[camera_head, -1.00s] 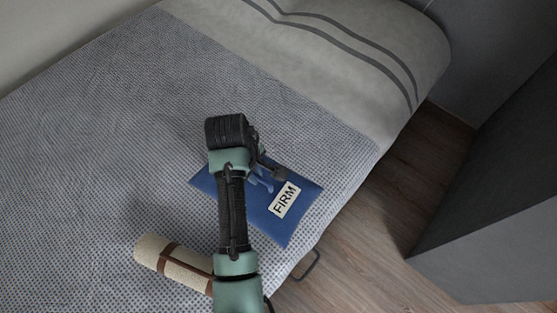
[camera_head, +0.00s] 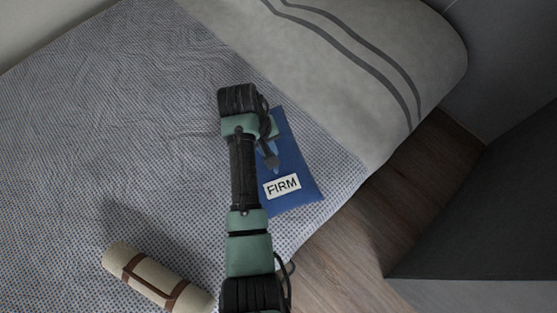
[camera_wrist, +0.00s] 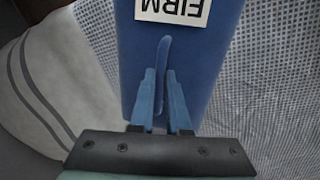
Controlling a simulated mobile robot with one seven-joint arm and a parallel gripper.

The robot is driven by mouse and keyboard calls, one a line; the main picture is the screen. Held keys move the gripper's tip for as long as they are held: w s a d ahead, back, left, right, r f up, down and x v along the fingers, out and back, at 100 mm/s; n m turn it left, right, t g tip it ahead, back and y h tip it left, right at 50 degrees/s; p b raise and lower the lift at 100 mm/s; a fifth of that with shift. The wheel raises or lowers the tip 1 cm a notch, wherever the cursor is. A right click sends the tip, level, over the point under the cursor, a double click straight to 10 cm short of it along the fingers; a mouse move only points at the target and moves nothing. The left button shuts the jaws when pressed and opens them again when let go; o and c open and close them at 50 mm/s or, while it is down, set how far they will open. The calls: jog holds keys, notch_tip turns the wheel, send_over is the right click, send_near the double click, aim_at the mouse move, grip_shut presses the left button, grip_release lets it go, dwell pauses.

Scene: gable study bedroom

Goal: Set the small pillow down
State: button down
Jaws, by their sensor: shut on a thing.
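The small pillow (camera_head: 292,165) is flat and blue with a white "FIRM" label. It is over the patterned bedspread near the bed's right edge, and my arm covers its left part. In the wrist view the pillow (camera_wrist: 208,50) fills the middle, with a raised fold between my fingers. My gripper (camera_head: 272,160) is shut on that fold; the fingers also show in the wrist view (camera_wrist: 165,88). I cannot tell whether the pillow touches the bed.
A rolled cream blanket with brown straps (camera_head: 155,280) lies on the bed (camera_head: 60,150) at lower left. A grey striped cover (camera_head: 330,60) lies across the upper bed. A dark cabinet (camera_head: 490,200) stands right, beyond a strip of wooden floor. The bed's left and middle are clear.

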notch_tip(320, 180, down, 10)
jog(key=b, duration=0.3)
jog(key=shift+r, duration=0.2)
jog(key=shift+b, duration=0.3)
jog(key=c, duration=0.9)
grip_release()
jog(key=shift+s+f, duration=0.1)
jog(key=shift+f, duration=0.05)
jog(key=r+p, duration=0.1)
jog(key=r, duration=0.3)
jog(key=a+r+p, duration=0.1)
jog(key=r+p, duration=0.1)
jog(key=r, duration=0.2)
jog(key=a+r+p, duration=0.1)
jog(key=r, duration=0.3)
jog(key=shift+s+a+p, duration=0.1)
jog(key=shift+s+p, duration=0.2)
jog(key=shift+s, duration=0.1)
